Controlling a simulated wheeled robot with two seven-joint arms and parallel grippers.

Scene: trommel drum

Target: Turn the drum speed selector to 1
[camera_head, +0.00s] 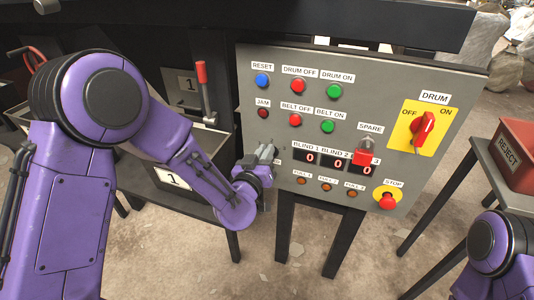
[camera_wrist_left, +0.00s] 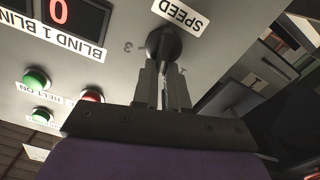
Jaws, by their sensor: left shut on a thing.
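The drum speed selector is a black round knob (camera_wrist_left: 165,42) on the grey panel, beside the SPEED label (camera_wrist_left: 180,13) in the left wrist view, which shows the panel upside down. A "3" shows to the knob's left, and a mark too small to read is at its lower right. My left gripper (camera_wrist_left: 163,75) is shut on the knob, fingers on either side of it. Which number the knob points to cannot be told. In the head view my left gripper (camera_head: 267,155) is at the panel's left edge and hides the selector. My right gripper is out of view.
The control panel (camera_head: 270,120) carries several buttons, number displays, a red SPARE cover (camera_head: 366,155), a red STOP button (camera_head: 387,201) and a red DRUM switch (camera_head: 423,128). A red-handled lever (camera_head: 202,75) stands left of the panel. A REJECT bin (camera_head: 509,152) is at right.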

